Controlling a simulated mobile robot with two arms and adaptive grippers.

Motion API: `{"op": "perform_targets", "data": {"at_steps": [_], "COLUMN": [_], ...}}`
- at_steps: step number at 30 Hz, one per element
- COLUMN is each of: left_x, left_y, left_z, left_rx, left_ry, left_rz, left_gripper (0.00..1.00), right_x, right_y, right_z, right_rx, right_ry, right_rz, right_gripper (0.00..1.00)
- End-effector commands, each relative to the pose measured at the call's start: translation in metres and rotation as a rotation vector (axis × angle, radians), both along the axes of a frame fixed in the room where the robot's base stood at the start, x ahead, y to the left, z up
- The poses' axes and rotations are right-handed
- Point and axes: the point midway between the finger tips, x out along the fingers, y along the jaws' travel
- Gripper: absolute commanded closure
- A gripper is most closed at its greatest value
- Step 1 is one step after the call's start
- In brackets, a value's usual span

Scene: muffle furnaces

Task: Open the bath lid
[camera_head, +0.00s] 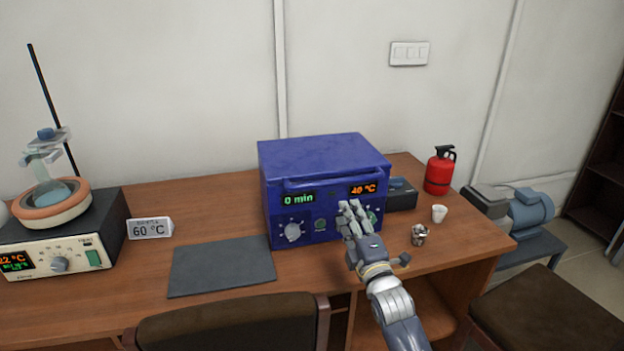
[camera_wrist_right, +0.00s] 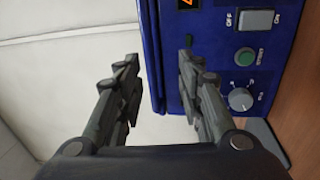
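The blue bath (camera_head: 290,205) stands on the desk with its lid (camera_head: 322,157) down on top. A bar handle (camera_head: 335,183) runs along the lid's front edge. My right gripper (camera_head: 352,208) is in front of the right part of the panel, below the handle. My left gripper does not show.
A heating device with a flask (camera_head: 55,225) stands at the left, beside a "60 °C" sign (camera_head: 150,228). A dark mat (camera_head: 222,267) lies left of the bath. A red extinguisher (camera_head: 439,172), a white cup (camera_head: 439,213) and a small metal object (camera_head: 419,235) stand at the right. Chairs stand in front.

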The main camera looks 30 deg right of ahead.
Motion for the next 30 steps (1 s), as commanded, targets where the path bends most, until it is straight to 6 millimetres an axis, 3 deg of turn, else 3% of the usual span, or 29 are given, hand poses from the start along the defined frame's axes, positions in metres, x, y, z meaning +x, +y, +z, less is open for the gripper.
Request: {"op": "perform_targets", "data": {"at_steps": [3, 8, 18, 24, 30], "left_x": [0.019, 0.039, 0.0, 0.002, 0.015], "left_y": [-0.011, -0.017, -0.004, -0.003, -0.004], "left_z": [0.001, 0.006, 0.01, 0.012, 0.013], "left_rx": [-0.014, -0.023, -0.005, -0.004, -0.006], "left_ry": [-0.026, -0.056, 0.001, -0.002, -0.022], "left_rz": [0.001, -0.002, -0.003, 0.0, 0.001], "left_gripper": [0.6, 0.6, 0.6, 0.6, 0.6], "right_x": [0.0, 0.016, 0.073, 0.094, 0.101], "right_y": [-0.003, -0.006, -0.02, -0.025, -0.026], "right_z": [0.016, 0.021, 0.031, 0.034, 0.034], "right_rx": [-0.032, -0.034, -0.031, -0.029, -0.03], "right_ry": [-0.022, -0.024, -0.021, -0.021, -0.019], "right_rz": [-0.009, -0.009, -0.009, -0.009, -0.009], "right_gripper": [0.65, 0.65, 0.65, 0.65, 0.65]}}
